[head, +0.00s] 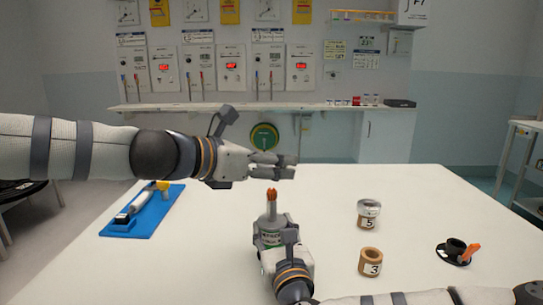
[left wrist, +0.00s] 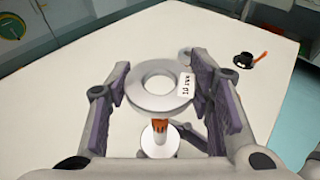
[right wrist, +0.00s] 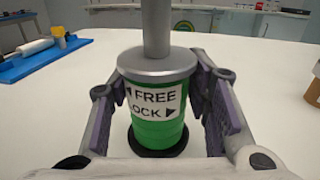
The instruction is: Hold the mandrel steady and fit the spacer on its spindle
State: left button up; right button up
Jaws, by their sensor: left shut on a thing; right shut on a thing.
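The mandrel (right wrist: 157,128) stands upright on the table, with a green body, a "FREE / LOCK" label, a grey collar and a grey spindle (head: 271,207) tipped orange. My right gripper (head: 271,238) is shut around its green body. My left gripper (head: 285,167) is above the spindle, shut on the spacer (left wrist: 135,95), a pale grey ring with a white label. In the left wrist view, the orange tip (left wrist: 160,131) shows just below the ring, outside its hole. The spacer is apart from the spindle. In the head view the fingers mostly hide the spacer.
A blue tray (head: 145,222) with a white roller lies at the left. A silver-topped roll marked 5 (head: 368,212), a brown roll marked 3 (head: 370,262) and a black part with an orange piece (head: 457,251) stand at the right. The table's back middle is clear.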

aim_at(272, 189)
pick_arm(q)
jog(key=shift+f, duration=2.25)
jog(key=shift+f, duration=0.3)
jog(key=shift+f, duration=0.35)
jog(key=shift+f, duration=1.85)
jog(key=shift+f, duration=0.35)
jog(key=shift+f, duration=0.1)
jog(key=shift+r, duration=2.55)
